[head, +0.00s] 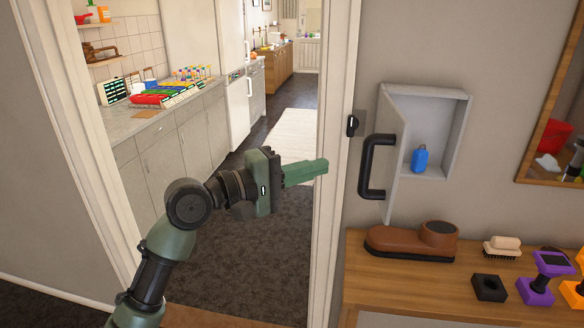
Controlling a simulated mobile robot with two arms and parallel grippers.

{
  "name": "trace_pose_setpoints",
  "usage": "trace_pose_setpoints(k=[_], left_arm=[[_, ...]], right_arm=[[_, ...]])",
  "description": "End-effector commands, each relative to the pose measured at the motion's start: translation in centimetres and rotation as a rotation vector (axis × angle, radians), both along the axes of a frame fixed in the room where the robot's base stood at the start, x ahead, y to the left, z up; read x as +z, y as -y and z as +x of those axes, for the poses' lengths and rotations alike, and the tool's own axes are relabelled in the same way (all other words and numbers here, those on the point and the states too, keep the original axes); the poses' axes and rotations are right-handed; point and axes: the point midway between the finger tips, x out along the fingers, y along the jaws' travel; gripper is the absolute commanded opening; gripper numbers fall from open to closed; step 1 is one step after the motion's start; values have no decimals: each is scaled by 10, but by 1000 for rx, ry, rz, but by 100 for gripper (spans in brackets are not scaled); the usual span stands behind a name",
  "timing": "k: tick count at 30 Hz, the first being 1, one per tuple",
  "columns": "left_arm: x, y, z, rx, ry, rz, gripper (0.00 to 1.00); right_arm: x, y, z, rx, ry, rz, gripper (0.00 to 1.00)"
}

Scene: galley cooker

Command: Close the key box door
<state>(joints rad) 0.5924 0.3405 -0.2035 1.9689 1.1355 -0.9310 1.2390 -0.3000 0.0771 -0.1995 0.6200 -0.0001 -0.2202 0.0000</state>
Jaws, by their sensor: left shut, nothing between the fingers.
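The key box (456,135) is a pale grey box on the wall at the right of the head view. Its door (397,195) is hinged on the left side and stands open, swung out toward me. A black bar handle (368,166) is on the door's outer face. A blue object (420,159) sits inside the box. My left gripper (322,166) is shut and empty, with its green fingers pointing right at the door frame, left of the handle and apart from it in the picture. My right gripper is not in view.
A wooden shelf (390,276) below the box holds a brown shoe-shaped object (412,242), a brush (502,247), and black, purple and orange items. A mirror (560,110) hangs at the right. The white door frame (337,90) opens onto a kitchen with clear floor.

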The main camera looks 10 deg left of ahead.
Motion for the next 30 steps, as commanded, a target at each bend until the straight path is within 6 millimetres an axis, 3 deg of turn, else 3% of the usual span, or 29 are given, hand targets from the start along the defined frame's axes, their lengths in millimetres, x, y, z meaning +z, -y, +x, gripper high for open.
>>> trace_pose_setpoints(k=[3,10,30], left_arm=[[3,20,15,-2,-2,-1,0],[1,49,10,0,-2,-1,0],[0,63,8,7,0,-1,0]], right_arm=[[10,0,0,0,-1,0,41],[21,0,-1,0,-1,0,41],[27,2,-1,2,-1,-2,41]])
